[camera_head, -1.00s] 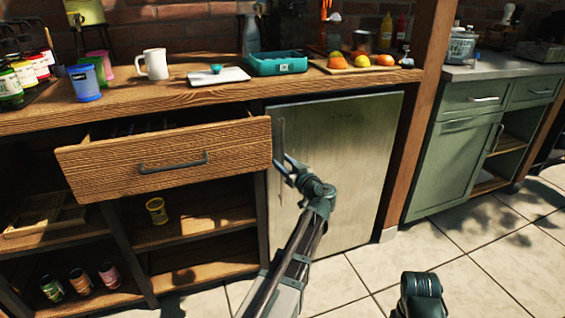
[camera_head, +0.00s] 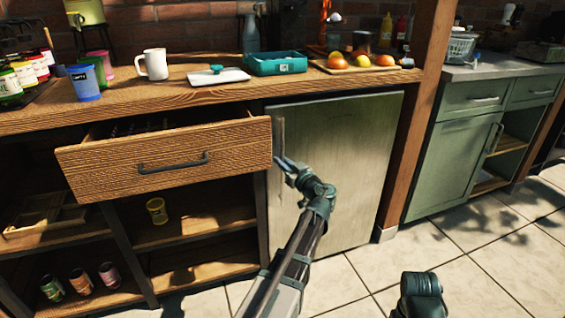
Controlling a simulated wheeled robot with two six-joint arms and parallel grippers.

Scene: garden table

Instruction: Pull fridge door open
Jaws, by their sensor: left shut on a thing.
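The fridge door (camera_head: 345,165) is a flat, greyish-green panel under the wooden counter, and it looks closed. Its thin upright handle (camera_head: 281,136) runs along the door's left edge. My left gripper (camera_head: 281,164) is at the lower part of this handle and is shut on it; the fingers partly hide the handle there. My right arm shows only as a dark end part (camera_head: 421,296) at the bottom edge, and its fingers are not visible.
An open wooden drawer (camera_head: 170,158) juts out just left of the fridge, close to my left gripper. A wooden post (camera_head: 410,125) and a green cabinet (camera_head: 455,160) stand to the right. The tiled floor (camera_head: 420,262) in front is clear. Cups, trays and fruit stand on the counter (camera_head: 190,96).

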